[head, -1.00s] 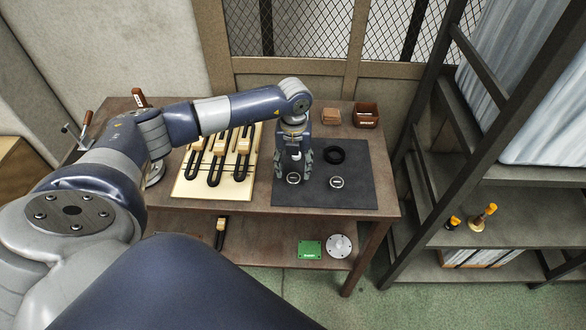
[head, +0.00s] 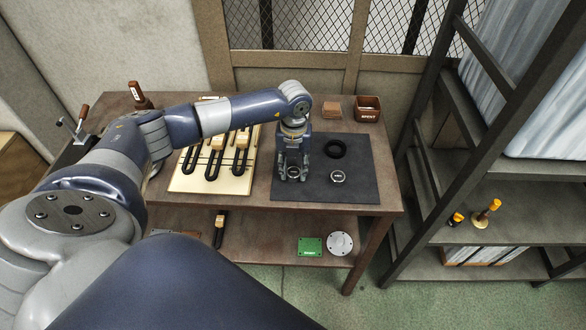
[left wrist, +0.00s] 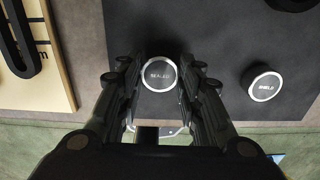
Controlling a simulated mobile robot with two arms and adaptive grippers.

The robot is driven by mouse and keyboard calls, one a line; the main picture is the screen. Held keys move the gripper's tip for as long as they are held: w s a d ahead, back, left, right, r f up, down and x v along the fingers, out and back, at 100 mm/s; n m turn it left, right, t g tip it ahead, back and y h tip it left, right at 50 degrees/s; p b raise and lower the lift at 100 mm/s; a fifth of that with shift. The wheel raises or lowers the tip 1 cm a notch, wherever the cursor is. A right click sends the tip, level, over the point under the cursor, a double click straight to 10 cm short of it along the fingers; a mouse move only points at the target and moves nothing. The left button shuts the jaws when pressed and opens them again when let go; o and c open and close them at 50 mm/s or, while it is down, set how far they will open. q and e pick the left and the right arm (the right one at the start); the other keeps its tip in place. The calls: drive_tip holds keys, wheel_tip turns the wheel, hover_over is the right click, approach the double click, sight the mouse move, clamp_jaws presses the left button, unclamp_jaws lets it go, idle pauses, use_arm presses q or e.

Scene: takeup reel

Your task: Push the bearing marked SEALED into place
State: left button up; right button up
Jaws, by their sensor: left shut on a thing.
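The bearing marked SEALED (left wrist: 158,74) is a small round disc with a bright rim and a dark labelled face. In the head view it shows at the gripper's fingertips (head: 293,172), over the front left of the dark mat (head: 358,193). My left gripper (left wrist: 157,80) points down and is shut on this bearing, with one finger on each side. A second bearing, marked SHIELD (left wrist: 265,84), lies apart to the right; it also shows in the head view (head: 338,177). My right gripper is not in view.
A black ring (head: 335,140) lies at the back of the mat. A pale board with black slotted parts (head: 212,187) lies left of the mat. A brown box (head: 368,104) and a small brown stack (head: 331,108) stand behind. A dark shelf rack (head: 483,171) stands right.

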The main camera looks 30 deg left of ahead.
sight(294, 172)
use_arm(q)
drive_tip(key=shift+r+p, duration=2.05)
drive_tip(key=shift+r, duration=0.95)
drive_tip(key=shift+o, duration=0.5)
drive_tip(key=shift+c, duration=0.8)
drive_tip(key=shift+d, duration=0.1)
